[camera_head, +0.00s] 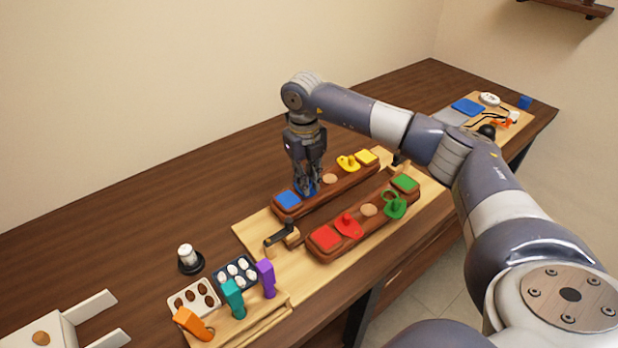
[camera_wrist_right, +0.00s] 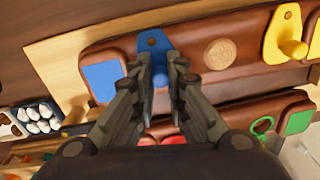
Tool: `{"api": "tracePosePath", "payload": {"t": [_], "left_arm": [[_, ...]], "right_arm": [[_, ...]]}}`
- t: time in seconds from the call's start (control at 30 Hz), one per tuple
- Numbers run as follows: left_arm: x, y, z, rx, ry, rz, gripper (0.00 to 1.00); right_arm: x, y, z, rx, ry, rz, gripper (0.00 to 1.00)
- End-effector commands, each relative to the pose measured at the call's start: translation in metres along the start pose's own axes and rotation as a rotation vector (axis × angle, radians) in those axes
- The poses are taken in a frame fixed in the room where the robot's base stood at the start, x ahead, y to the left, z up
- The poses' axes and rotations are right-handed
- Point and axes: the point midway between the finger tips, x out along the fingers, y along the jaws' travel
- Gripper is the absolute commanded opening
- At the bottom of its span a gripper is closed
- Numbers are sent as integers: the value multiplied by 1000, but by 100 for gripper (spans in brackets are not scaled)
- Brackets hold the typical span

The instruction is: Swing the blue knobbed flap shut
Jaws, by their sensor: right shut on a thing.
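The blue flap (camera_wrist_right: 152,42) has a hole at its tip and lies beside the blue square pad (camera_wrist_right: 102,80) on the far brown saddle bar (camera_wrist_right: 190,50). The pad shows bare in the head view (camera_head: 288,199). My right gripper (camera_head: 307,187) points down over the flap, with its fingers shut on the blue knob; in the right wrist view, the fingers (camera_wrist_right: 160,76) cover most of the knob. A yellow flap (camera_head: 348,163) and yellow pad (camera_head: 367,158) are at the bar's other end. My left gripper is out of view.
A near brown bar carries a red pad (camera_head: 325,237), red flap (camera_head: 347,226), green flap (camera_head: 394,205) and green pad (camera_head: 404,183). A black-and-wood clamp (camera_head: 284,236) stands at the board's left. Colored handles and trays sit front left; the table behind is clear.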

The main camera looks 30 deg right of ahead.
Motion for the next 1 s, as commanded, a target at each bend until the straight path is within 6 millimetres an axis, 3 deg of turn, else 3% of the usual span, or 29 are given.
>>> {"api": "tracePosePath", "payload": {"t": [0.57,0.6,0.7,1.0], "left_arm": [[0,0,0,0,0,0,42],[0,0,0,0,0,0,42],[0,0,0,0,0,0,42],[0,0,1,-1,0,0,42]], "right_arm": [[-1,2,0,36,0,3,0],[-1,2,0,35,0,3,16],[-1,2,0,35,1,3,35],[0,2,0,36,1,1,35]]}}
